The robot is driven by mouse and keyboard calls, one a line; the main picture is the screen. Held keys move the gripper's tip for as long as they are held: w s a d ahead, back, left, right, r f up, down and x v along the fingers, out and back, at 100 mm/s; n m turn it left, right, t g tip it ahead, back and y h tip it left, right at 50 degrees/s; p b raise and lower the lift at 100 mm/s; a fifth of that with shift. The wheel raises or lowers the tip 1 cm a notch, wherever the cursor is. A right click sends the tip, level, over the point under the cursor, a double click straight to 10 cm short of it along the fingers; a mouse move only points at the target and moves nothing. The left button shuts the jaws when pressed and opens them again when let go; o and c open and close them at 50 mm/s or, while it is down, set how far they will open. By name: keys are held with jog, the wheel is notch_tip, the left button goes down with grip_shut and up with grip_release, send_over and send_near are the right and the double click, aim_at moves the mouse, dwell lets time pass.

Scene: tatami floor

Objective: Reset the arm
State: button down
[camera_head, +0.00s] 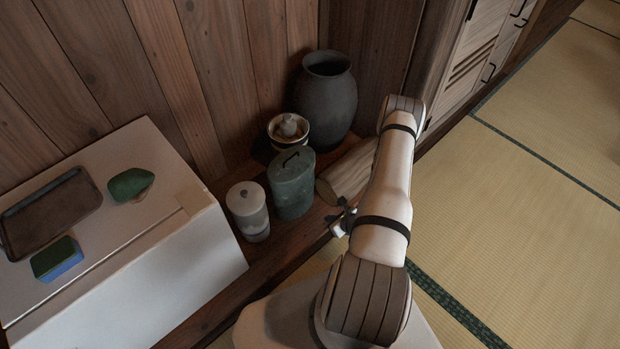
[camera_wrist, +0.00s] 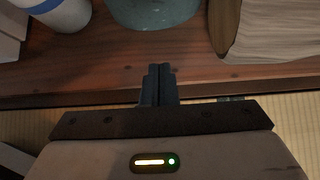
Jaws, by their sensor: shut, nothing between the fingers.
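My arm rises from my base in the head view and bends over toward the wooden ledge. My gripper (camera_head: 342,222) shows only partly there, beside the arm and near the ledge's front edge. In the wrist view my gripper (camera_wrist: 158,84) points at the wooden ledge (camera_wrist: 110,80), with its two dark fingers together and nothing between them. The fingertips appear just in front of the green lidded jar, apart from it.
A white cabinet (camera_head: 200,262) bears a tray (camera_head: 50,212), a green lump (camera_head: 130,185) and a sponge (camera_head: 57,259). Tatami (camera_head: 530,220) is clear.

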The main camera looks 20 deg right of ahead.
jog(key=w+d+r+n+g+h+p, duration=0.1)
jog(key=w+r+n+p, duration=0.25)
jog(key=r, duration=0.75)
jog(key=w+d+r+n+g+h+p, duration=0.1)
jog(key=w+d+r+n+p, duration=0.2)
jog(key=r, duration=0.8)
jog(key=w+r+n+g+h+p, duration=0.1)
jog(key=w+r+n+p, duration=0.3)
jog(key=r, duration=0.7)
jog(key=s+a+r+n+g+h+p, duration=0.1)
jog(key=s+a+r+n+p, duration=0.2)
jog(key=r, duration=0.9)
jog(key=a+r+n+h+p, duration=0.15)
jog(key=r+n+p, duration=0.3)
jog(key=r, duration=0.75)
jog(key=s+a+r+n+y+p, duration=0.1)
jog(key=s+a+r+n+p, duration=0.2)
jog(key=r, duration=0.6)
jog(key=s+a+r+n+g+p, duration=0.1)
jog(key=s+a+r+n+p, duration=0.3)
jog(key=s+r, duration=0.6)
jog(key=s+a+r+n+g+y+p, duration=0.1)
jog(key=s+a+r+n+p, duration=0.3)
jog(key=s+a+r+n, duration=0.3)
notch_tip(320, 180, up, 3)
jog(key=shift+s+a+f+y, duration=0.2)
jog(key=shift+a+y, duration=0.15)
jog(key=shift+a, duration=0.45)
